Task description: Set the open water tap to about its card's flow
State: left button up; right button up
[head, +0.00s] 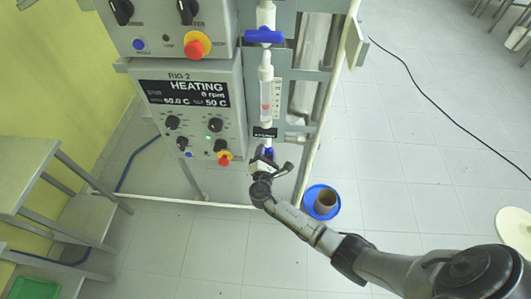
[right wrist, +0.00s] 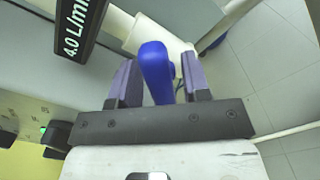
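The blue tap handle (right wrist: 155,70) is between the two purple fingers of my right gripper (right wrist: 158,80) in the right wrist view. The fingers are apart, with a gap on the right side; I cannot tell if the left finger touches. In the head view my right gripper (head: 268,160) is at the lower tap (head: 268,152), mostly hiding it. The black card (right wrist: 76,25) reads 4.0 L/min; it also shows below the flow tube in the head view (head: 264,132). The clear flow tube (head: 265,88) has a reddish float low in it. My left gripper is not in view.
A blue handle (head: 263,37) sits crosswise above the tube. The control box (head: 190,112) reading HEATING stands left of it. A blue basin (head: 337,208) with a brown pot is on the floor to the right. A table (head: 22,165) stands at left.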

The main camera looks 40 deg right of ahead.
jog(key=c, duration=0.6)
jog(key=shift+f+m+b, duration=0.25)
jog(key=shift+m+b, duration=0.45)
jog(key=shift+b, duration=0.2)
jog(key=shift+c, duration=0.2)
jog(key=shift+r+m, duration=0.15)
jog(key=shift+m, duration=0.25)
jog(key=o, duration=0.8)
